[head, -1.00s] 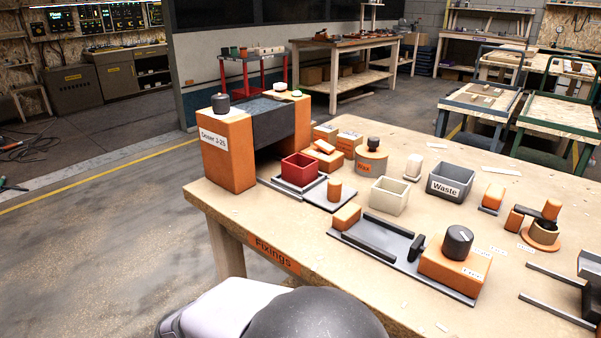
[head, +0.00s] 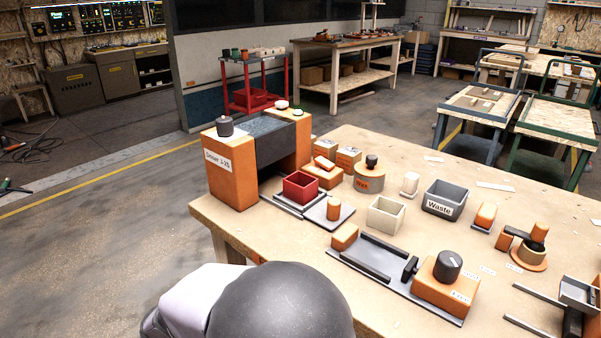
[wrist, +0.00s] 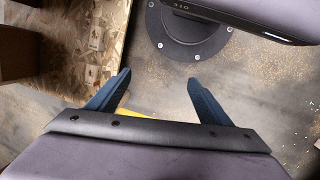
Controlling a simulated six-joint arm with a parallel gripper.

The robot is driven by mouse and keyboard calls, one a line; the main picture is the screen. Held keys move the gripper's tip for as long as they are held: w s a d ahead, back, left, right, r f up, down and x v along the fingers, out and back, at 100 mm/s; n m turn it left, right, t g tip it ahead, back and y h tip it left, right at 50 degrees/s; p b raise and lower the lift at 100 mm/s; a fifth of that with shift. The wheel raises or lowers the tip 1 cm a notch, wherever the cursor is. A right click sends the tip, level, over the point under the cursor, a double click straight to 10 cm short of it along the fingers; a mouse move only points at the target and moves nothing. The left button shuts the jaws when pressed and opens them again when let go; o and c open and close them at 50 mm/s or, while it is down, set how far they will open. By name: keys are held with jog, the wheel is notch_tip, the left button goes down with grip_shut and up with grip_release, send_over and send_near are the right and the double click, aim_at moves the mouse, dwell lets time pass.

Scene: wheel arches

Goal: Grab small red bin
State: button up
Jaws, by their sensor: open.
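The small red bin (head: 300,187) is an open square box. In the head view it stands on a flat grey plate near the left end of the wooden table, in front of the orange and dark dosing unit. My gripper (wrist: 158,85) shows in the wrist view with its two dark blue fingers spread apart and nothing between them. Bare floor and my own base lie below the fingers. The gripper's fingers do not show in the head view, where only a rounded part of my arm is in the foreground. The bin does not show in the wrist view.
The dosing unit (head: 231,175) stands left of the bin. A small orange cylinder (head: 334,208) on a plate, a cream bin (head: 386,214) and a grey Waste bin (head: 444,198) stand to the right. An orange block with a dark knob (head: 446,283) sits at the front.

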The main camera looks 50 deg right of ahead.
aim_at(293, 185)
jog(key=w+d+r+n+g+h+p, duration=0.1)
jog(key=d+r+h+p, duration=0.35)
jog(key=r, duration=0.45)
jog(key=d+r+n+g+h+p, duration=0.1)
jog(key=d+r+n+h+p, duration=0.2)
jog(key=d+r, duration=0.5)
jog(key=w+d+r+h+p, duration=0.1)
jog(key=d+r+h+p, duration=0.4)
jog(key=r, duration=0.6)
jog(key=w+d+n+t+h, duration=0.1)
jog(key=w+d+n, duration=0.2)
jog(key=w+n, duration=0.1)
jog(key=w+d+f+n+t+h+b, duration=0.1)
jog(key=w+d+n, duration=0.2)
jog(key=w+n, duration=0.1)
jog(key=w+d+n+t+h+b, duration=0.1)
jog(key=w+d+n, duration=0.2)
jog(key=d+n, duration=0.1)
jog(key=shift+w+d+f+h, duration=0.1)
jog(key=shift+w+f+h, duration=0.15)
jog(key=shift+w+f, duration=0.15)
jog(key=shift+w+d+n+t, duration=0.25)
jog(key=shift+n+t, duration=0.05)
jog(key=shift+t, duration=0.1)
jog(key=shift+s+d+f, duration=0.1)
jog(key=shift+d, duration=1.75)
jog(key=shift+s+d+f, duration=0.1)
jog(key=shift+d, duration=1.7)
jog(key=c, duration=1.2)
jog(key=shift+r, duration=0.2)
